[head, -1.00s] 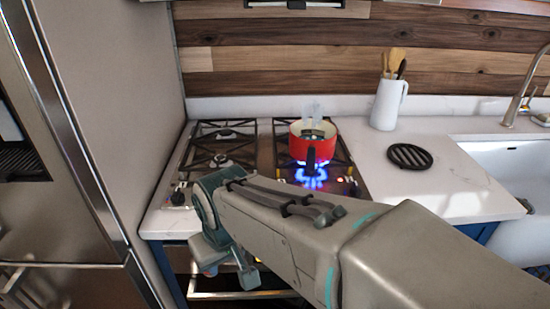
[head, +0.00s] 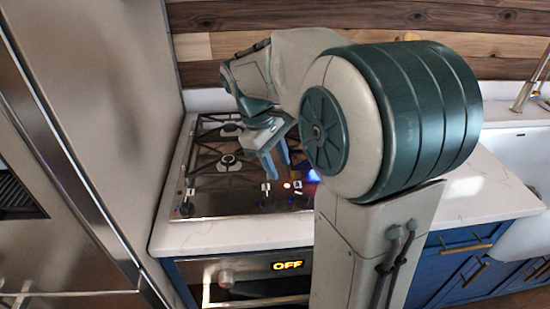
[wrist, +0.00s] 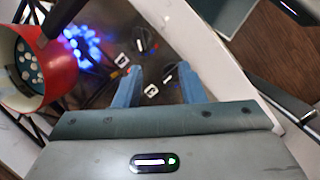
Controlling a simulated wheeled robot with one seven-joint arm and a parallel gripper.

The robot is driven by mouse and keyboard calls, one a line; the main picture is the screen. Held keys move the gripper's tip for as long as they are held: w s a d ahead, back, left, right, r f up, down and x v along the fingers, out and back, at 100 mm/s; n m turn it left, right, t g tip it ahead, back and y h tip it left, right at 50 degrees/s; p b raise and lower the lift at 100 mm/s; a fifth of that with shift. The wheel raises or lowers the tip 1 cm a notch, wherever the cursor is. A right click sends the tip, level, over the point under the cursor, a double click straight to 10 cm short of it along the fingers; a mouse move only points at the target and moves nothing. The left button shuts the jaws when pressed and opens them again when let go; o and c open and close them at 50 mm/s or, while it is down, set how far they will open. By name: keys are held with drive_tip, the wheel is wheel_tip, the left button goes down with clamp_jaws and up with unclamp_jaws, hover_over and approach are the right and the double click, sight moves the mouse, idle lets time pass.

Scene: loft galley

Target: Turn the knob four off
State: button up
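The stove's front edge carries several dark knobs with small white labels; I cannot read which is knob four. In the head view one knob (head: 186,209) is at the left and another (head: 267,201) is below my gripper. My gripper (head: 279,168) is above the front right of the cooktop, blue fingers pointing down. In the wrist view my gripper (wrist: 160,70) is open and empty, with a dark knob (wrist: 170,73) showing between and beyond its fingertips. Another knob (wrist: 143,40) is farther up. Contact is not visible. A blue flame (wrist: 85,45) burns near the knobs.
A red pot (wrist: 35,75) stands beside the flame; my arm hides it in the head view. An oven display (head: 288,265) reads OFF below the counter. A tall steel appliance (head: 75,130) stands close at the left. White counter (head: 505,190) is clear at the right.

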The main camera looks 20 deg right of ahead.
sight(302, 194)
drive_tip(key=w+d+n+g, duration=0.1)
drive_tip(key=w+d+n, duration=0.1)
drive_tip(key=w+d, duration=0.15)
drive_tip(key=x, duration=1.2)
drive_tip(key=shift+s+f+p, duration=0.2)
drive_tip(key=shift+f+p, duration=0.05)
drive_tip(key=shift+p, duration=0.05)
clamp_jaws()
